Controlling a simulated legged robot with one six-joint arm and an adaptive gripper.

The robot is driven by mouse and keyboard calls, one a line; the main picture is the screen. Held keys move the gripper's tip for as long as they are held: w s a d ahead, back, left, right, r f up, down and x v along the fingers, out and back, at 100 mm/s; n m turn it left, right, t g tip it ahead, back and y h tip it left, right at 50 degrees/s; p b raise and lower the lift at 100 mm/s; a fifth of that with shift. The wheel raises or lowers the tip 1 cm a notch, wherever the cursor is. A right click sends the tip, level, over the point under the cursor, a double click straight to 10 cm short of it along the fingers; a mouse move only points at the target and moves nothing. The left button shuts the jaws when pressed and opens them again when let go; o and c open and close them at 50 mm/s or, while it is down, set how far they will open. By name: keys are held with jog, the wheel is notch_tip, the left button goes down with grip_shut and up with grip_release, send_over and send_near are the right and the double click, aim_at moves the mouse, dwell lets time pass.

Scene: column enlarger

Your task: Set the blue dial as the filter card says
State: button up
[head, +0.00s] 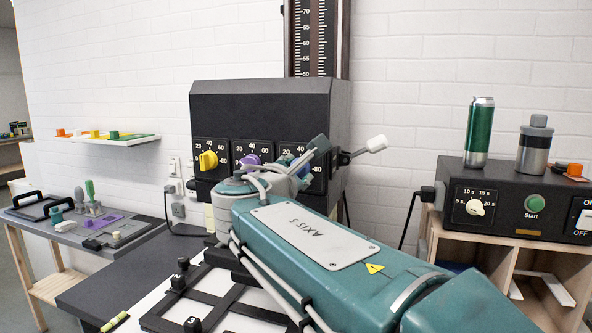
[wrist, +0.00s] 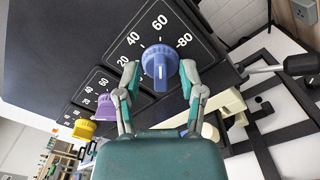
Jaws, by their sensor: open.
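The blue dial (wrist: 160,66) is on the dark front panel of the enlarger head in the wrist view. The numbers 20, 40, 60 and 80 show around it; I cannot tell its exact setting. My gripper (wrist: 159,76) is open, with one finger on each side of the dial; I cannot tell whether they touch it. In the head view my gripper (head: 305,160) and arm hide most of the blue dial. A yellow dial (head: 208,160) and a purple dial (head: 250,161) are to its left on the enlarger head (head: 262,103). No readable filter card shows.
A white-knobbed lever (head: 376,144) sticks out right of the enlarger head. A black timer box (head: 515,203) bears a green can (head: 479,132) and a grey bottle (head: 534,146). A black frame easel (head: 190,306) lies below. A side table (head: 80,240) is at left.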

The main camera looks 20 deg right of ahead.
jog(key=v, duration=1.1)
jog(key=shift+f, duration=0.1)
jog(key=s+d+f+m+g+y, duration=0.2)
jog(key=s+d+f+m+g, duration=0.25)
jog(key=f, duration=0.35)
jog(key=s+d+f+m+g+y, duration=0.25)
jog(key=d+f+m, duration=0.2)
jog(key=f, duration=0.45)
jog(key=s+a+f+m+g+y, duration=0.2)
jog(key=s+f+m+y, duration=0.3)
jog(key=s+f+m, duration=0.5)
jog(key=shift+s+a+f+m, duration=0.2)
jog(key=shift+a+f+m, duration=0.1)
jog(key=shift+f+m, duration=0.65)
